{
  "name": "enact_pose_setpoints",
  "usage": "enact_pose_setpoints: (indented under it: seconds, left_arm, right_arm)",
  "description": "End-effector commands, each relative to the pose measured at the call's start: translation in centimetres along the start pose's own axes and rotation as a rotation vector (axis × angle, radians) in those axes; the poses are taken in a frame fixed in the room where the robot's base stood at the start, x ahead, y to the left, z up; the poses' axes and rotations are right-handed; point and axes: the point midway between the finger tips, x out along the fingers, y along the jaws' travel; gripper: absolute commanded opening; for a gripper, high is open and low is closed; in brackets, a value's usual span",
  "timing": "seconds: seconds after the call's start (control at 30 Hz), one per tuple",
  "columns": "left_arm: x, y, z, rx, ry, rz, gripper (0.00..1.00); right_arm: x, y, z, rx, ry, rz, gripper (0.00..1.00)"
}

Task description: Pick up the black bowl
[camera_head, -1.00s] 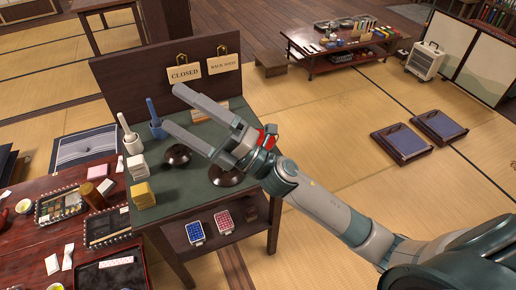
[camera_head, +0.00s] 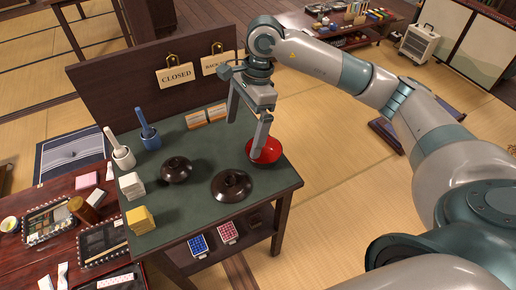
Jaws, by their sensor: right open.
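My right gripper (camera_head: 244,139) points down over the right part of the green-topped stand (camera_head: 203,155). Its jaws are open, with one finger in front of a round red bowl (camera_head: 268,149); I cannot tell whether it touches. The bowl's red surface shows, but its outer side is mostly hidden, so I cannot tell if it is black. My left gripper is out of view.
Blue (camera_head: 149,136) and white (camera_head: 122,156) mortar-like cups with sticks, white blocks (camera_head: 131,186) and yellow blocks (camera_head: 140,219) line the left side. A dark back panel (camera_head: 130,75) with hanging signs rises behind. A red table (camera_head: 35,258) stands left. Green surface is clear around the front.

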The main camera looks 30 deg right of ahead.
Motion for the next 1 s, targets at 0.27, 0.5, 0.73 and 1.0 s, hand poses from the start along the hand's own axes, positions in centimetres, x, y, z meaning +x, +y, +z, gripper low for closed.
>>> enact_pose_setpoints:
  seconds: [0.27, 0.5, 0.73, 1.0]
  left_arm:
    - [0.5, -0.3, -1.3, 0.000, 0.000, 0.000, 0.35]
    - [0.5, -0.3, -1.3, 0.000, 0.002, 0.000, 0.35]
    - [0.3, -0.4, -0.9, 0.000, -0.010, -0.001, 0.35]
    - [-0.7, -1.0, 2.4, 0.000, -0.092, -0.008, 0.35]
  right_arm:
    - [-3.6, -2.8, -6.5, 0.030, 0.248, -0.027, 1.00]
    - [-3.8, -2.6, -6.6, 0.030, 0.254, -0.028, 1.00]
    - [-3.3, -2.6, -6.7, 0.031, 0.253, -0.025, 1.00]
    - [-0.4, -2.6, -7.4, 0.031, 0.251, -0.023, 1.00]
